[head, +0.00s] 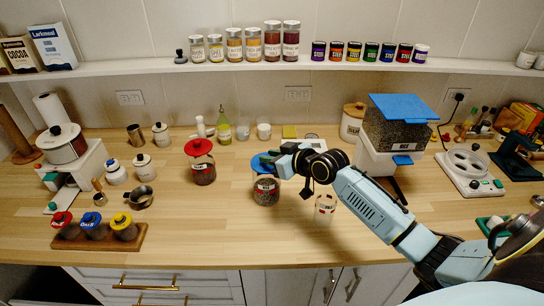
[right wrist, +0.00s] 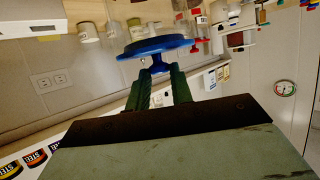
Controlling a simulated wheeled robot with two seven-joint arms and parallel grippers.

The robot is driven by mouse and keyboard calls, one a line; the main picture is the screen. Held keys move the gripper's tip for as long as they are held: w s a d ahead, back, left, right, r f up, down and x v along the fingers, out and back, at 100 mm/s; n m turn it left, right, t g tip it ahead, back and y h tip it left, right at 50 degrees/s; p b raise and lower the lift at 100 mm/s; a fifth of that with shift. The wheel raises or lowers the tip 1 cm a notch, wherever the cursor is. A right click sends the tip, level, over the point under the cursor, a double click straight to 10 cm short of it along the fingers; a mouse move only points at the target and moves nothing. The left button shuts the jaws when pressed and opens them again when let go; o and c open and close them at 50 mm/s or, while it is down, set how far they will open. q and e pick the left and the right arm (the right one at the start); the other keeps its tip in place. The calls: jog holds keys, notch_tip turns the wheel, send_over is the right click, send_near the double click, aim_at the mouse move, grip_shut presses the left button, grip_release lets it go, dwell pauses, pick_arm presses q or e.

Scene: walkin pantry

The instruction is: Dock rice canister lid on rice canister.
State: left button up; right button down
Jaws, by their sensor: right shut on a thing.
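A round blue lid (head: 258,167) is in my right gripper (head: 269,158). In the right wrist view, the fingers close on the knob under the broad blue disc (right wrist: 158,46). A squat glass canister (head: 266,193) with dark contents and a red-and-white label stands on the counter just below the lid in the head view. The lid overlaps the canister's top in that view. I cannot tell whether they touch or whether a gap is left. The label is too small to read. My left gripper is not in view.
A red-lidded jar (head: 202,167) stands to the left. A clear container (head: 325,204) stands close by under my right arm. A blue-topped dispenser (head: 398,125) is behind the arm. The wooden counter (head: 215,230) is bare in front of the canister.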

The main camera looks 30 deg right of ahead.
jog(key=shift+f+b, duration=0.35)
jog(key=shift+f, duration=0.2)
jog(key=c, duration=1.5)
grip_release()
jog(key=shift+s, duration=0.1)
jog(key=p+v, duration=0.8)
jog(key=v, duration=0.2)
jog(key=shift+s+d+r, duration=0.1)
jog(key=shift+s+r, duration=0.05)
jog(key=shift+s, duration=0.25)
